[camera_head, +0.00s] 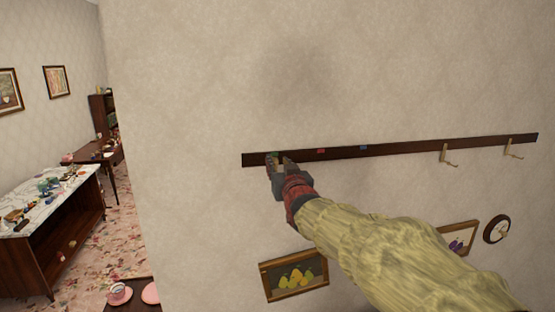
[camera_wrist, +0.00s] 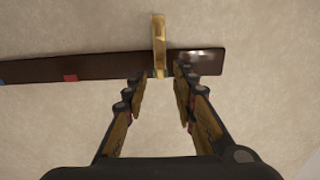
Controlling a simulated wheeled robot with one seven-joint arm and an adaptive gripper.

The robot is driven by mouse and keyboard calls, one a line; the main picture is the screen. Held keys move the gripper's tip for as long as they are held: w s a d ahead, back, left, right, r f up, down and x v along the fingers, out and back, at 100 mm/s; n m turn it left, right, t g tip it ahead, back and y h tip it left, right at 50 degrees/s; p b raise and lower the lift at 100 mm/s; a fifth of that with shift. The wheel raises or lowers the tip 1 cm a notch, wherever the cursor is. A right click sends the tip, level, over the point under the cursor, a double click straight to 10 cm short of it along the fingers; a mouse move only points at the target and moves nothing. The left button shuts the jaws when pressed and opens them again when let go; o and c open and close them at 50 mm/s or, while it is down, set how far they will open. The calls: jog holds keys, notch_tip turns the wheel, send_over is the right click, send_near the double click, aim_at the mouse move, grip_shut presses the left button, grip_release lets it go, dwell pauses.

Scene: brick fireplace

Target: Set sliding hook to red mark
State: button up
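A dark wooden rail (camera_head: 400,148) runs across the wall, and its end part shows in the wrist view (camera_wrist: 110,68). The rail carries a red mark (camera_head: 320,151), which also shows in the wrist view (camera_wrist: 70,78). A brass sliding hook (camera_wrist: 158,42) sits on the rail near its end, off the red mark. My gripper (camera_head: 279,160) is at the rail's left end in the head view. In the wrist view my gripper (camera_wrist: 161,72) is open, with the hook's lower end between its fingertips and gaps on both sides. In the head view my gripper hides this hook.
Two more hooks, a nearer one (camera_head: 446,154) and a far one (camera_head: 513,149), sit to the right. A pear picture (camera_head: 293,254) hangs below. The rail between blue mark and hooks is clear.

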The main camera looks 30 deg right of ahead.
jog(key=shift+x, duration=0.8)
jog(key=shift+c, duration=1.2)
jog(key=c, duration=0.4)
grip_shut()
